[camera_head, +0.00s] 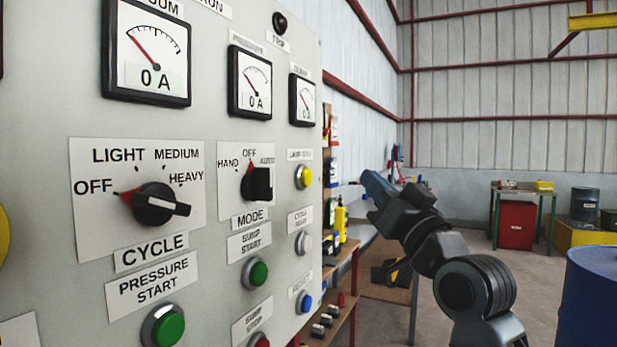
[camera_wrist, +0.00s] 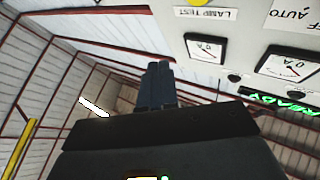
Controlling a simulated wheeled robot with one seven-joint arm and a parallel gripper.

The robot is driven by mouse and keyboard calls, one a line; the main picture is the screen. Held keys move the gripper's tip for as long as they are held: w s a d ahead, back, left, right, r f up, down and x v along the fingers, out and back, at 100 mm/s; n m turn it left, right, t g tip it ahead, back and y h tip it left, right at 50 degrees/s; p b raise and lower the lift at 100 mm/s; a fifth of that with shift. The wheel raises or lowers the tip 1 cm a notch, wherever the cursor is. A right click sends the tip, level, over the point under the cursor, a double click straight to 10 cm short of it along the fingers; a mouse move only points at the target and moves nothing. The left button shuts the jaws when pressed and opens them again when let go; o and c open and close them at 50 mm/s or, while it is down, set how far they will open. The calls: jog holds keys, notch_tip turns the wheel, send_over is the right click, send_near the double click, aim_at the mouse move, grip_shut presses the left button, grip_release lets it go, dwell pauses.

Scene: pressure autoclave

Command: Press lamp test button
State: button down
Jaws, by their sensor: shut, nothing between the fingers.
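The lamp test button (camera_head: 303,177) is a round yellow button in a metal ring at the right side of the grey control panel, below a small label. In the wrist view its label, LAMP TEST (camera_wrist: 206,14), appears upside down near the top edge. My gripper (camera_head: 373,184) is right of the panel in the head view, shut and empty, clear of the button. Its fingers (camera_wrist: 158,75) show together in the middle of the wrist view, pointing left of the label.
Below the yellow button are a white button (camera_head: 303,243) and a blue button (camera_head: 304,302). The mode switch (camera_head: 257,184) is to its left. A workbench with tools (camera_head: 345,255) stands beyond the panel. A blue drum (camera_head: 590,300) is at the lower right. Open floor lies between.

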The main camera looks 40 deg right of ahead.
jog(key=w+a+p, duration=0.2)
jog(key=w+p, duration=0.1)
jog(key=w, duration=0.4)
jog(key=shift+w+a, duration=0.3)
jog(key=shift+a, duration=0.1)
jog(key=shift+w, duration=0.1)
dwell(1.7)
jog(key=shift+w+a, duration=0.15)
jog(key=shift+w, duration=0.1)
jog(key=shift+w+a+p, duration=0.15)
jog(key=shift+w+p, duration=0.15)
jog(key=shift+w, duration=0.15)
dwell(0.8)
jog(key=shift+s, duration=0.1)
jog(key=shift+s+d+b, duration=0.3)
jog(key=shift+s, duration=0.45)
jog(key=shift+s+d+b, duration=0.3)
jog(key=shift+s, duration=0.5)
jog(key=shift+s+d+b, duration=0.25)
jog(key=shift+s+b, duration=0.1)
jog(key=shift+s, duration=0.4)
jog(key=shift+s+d+b, duration=0.3)
jog(key=shift+s, duration=0.5)
